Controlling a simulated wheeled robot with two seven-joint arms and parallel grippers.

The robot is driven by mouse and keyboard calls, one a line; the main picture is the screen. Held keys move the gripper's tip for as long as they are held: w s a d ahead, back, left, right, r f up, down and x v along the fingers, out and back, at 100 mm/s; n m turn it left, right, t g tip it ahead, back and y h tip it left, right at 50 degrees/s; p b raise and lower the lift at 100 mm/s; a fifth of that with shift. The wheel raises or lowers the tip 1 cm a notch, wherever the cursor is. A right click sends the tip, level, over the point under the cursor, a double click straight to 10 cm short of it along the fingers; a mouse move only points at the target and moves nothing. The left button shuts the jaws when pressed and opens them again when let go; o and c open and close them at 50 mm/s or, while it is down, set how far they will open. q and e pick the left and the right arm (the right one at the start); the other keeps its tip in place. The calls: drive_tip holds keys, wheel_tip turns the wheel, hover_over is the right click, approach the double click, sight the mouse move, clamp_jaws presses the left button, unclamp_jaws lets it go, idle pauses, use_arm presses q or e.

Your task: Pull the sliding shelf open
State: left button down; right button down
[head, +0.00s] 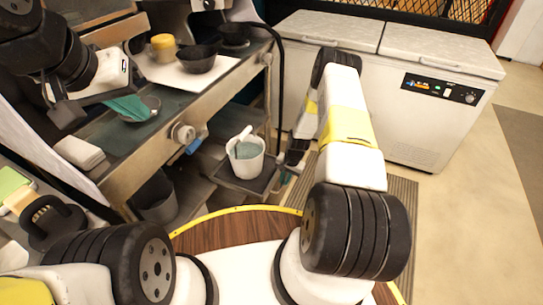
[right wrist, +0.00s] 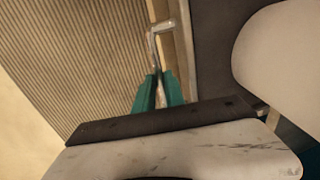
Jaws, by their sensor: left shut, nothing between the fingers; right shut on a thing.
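The sliding shelf (head: 228,178) is a dark low board under the metal counter, with a white pot (head: 246,160) standing on it. A thin metal handle (right wrist: 168,30) on its wooden edge shows in the right wrist view. My right gripper (right wrist: 158,84), with teal fingers, is shut on this handle. In the head view, my right arm hides most of the handle and the fingers. My left gripper (head: 130,108) is shut and empty above the counter, its teal fingers beside a small dark dish (head: 150,104).
The counter (head: 165,150) has a knob (head: 183,134) on its front. A white chest freezer (head: 430,100) stands at the right. The floor (head: 465,200) in front of it is clear.

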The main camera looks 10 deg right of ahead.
idle(0.3)
drive_tip(key=c, duration=1.4)
unclamp_jaws()
drive_tip(key=shift+d+r, duration=0.1)
wheel_tip(320, 180, up, 8)
drive_tip(key=d, duration=0.1)
drive_tip(key=shift+s+f, duration=0.25)
drive_tip(key=shift+s, duration=0.2)
